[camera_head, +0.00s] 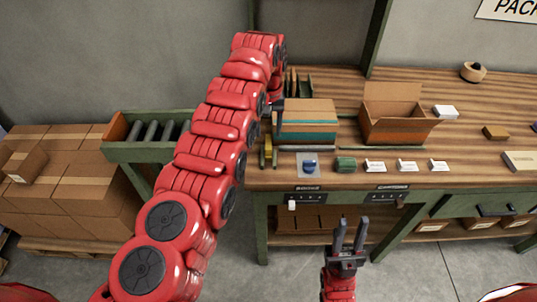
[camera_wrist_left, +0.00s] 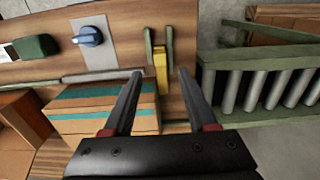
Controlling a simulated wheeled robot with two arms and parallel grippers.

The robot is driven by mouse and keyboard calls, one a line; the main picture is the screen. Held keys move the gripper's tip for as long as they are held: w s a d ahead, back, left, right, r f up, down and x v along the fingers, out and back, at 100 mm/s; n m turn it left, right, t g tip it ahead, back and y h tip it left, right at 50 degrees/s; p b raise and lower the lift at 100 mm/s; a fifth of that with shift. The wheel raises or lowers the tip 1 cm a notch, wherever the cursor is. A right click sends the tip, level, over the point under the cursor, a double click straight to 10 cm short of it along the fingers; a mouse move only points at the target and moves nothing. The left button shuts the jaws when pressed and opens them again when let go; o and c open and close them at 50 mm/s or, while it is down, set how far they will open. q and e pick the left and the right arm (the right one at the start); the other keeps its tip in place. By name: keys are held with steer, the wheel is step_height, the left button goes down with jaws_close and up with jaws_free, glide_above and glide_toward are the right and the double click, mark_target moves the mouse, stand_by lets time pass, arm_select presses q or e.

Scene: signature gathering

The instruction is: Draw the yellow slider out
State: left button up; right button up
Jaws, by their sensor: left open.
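The yellow slider (camera_wrist_left: 161,66) is a narrow yellow piece set between two green rails on the wooden bench. In the head view the slider (camera_head: 267,147) shows at the bench's left end, just left of the cardboard box. My left gripper (camera_wrist_left: 160,76) is open and empty in the left wrist view. Its fingertips point toward the slider and straddle its line in the picture; I cannot tell the height gap. In the head view its fingers (camera_head: 277,115) are partly hidden by the arm. My right gripper (camera_head: 350,226) is open and empty in front of the bench.
A teal-banded cardboard box (camera_head: 306,115) stands close to the slider. A blue knob (camera_head: 310,166) on a grey plate sits to its right. An open carton (camera_head: 396,115) stands farther right. A green roller conveyor (camera_head: 150,152) adjoins the bench's left end.

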mark_target(268, 147)
arm_select(q)
step_height(268, 147, down, 6)
steer(key=shift+s+f, duration=0.1)
steer(key=shift+f, duration=0.55)
steer(key=shift+r, duration=0.1)
steer(key=shift+c, duration=0.3)
jaws_close()
stand_by(0.7)
